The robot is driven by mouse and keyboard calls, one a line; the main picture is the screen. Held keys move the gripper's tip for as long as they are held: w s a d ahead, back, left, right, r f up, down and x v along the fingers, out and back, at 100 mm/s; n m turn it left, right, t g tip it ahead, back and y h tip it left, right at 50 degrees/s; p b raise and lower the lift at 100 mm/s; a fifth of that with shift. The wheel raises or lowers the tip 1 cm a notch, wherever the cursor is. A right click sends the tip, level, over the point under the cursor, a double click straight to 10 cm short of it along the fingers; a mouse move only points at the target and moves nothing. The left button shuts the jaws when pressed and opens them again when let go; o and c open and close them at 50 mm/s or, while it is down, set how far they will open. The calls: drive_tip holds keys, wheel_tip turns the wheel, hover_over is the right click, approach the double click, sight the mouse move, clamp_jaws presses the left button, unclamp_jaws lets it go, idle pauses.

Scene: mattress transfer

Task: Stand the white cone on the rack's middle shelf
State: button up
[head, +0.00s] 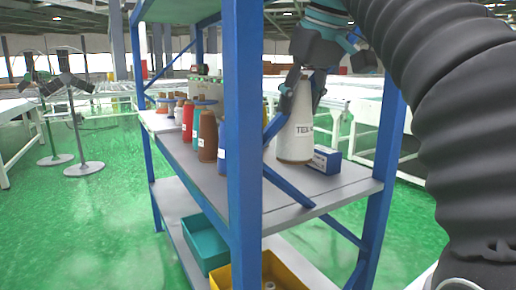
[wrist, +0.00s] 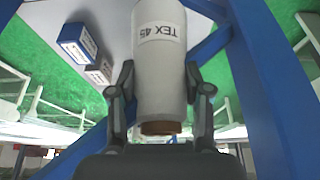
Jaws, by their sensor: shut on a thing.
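The white cone (head: 295,135) carries a "TEX 45" label and stands upright at the right end of the rack's middle shelf (head: 340,190). Its base looks to be at or just above the grey shelf surface; contact is hard to tell. My gripper (head: 302,92) comes from above and its fingers are shut around the cone's upper part. In the wrist view the cone (wrist: 160,65) sits between the two fingers (wrist: 160,95), with its brown tip toward the palm.
A small blue box (head: 323,160) lies beside the cone's base. Several coloured cones, including a brown one (head: 207,137), stand further left on the shelf. Blue rack posts (head: 243,150) and a diagonal brace (head: 287,187) flank the space. Teal (head: 203,243) and yellow (head: 285,272) bins sit below.

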drive_tip(key=w+a+f+b, duration=0.1)
drive_tip(key=w+a+f, duration=0.3)
drive_tip(key=w+f, duration=0.5)
drive_tip(key=shift+b+x, duration=0.4)
drive_tip(key=shift+x, duration=0.5)
drive_tip(key=shift+w, duration=0.1)
drive_tip(key=o, duration=1.4)
drive_tip(key=shift+c, duration=0.2)
drive_tip(key=p+v, duration=0.1)
drive_tip(key=v, duration=1.1)
drive_tip(key=shift+p, duration=0.4)
drive_tip(key=shift+a, duration=0.1)
